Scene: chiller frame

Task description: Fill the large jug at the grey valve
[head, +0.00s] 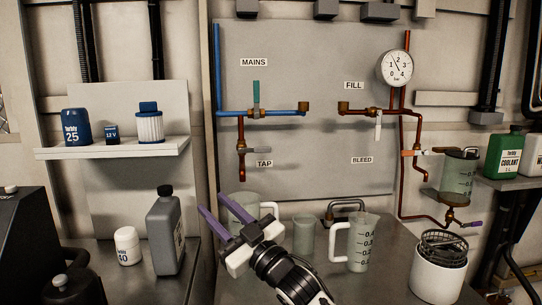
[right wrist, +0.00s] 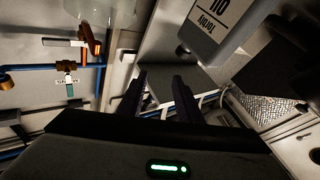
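A clear jug with a white handle and marked scale (head: 360,245) stands upright on the worktop. A second clear jug (head: 238,203) stands behind my right gripper, largely hidden; which jug is larger I cannot tell. A smaller clear beaker (head: 304,235) stands between them. A light grey lever (head: 378,127) hangs from the valve under the FILL label. A pale lever (right wrist: 60,42) also shows on copper pipework in the right wrist view. My right gripper (head: 211,201) is open and empty, its purple fingers apart, in front of the second jug. My left gripper is out of view.
A grey bottle (head: 165,235) and a white tub (head: 127,246) stand left of my right gripper. A white pot with a wire basket (head: 436,277) is at the right. Pipes carry a teal lever (head: 256,90) and an orange one (head: 412,153).

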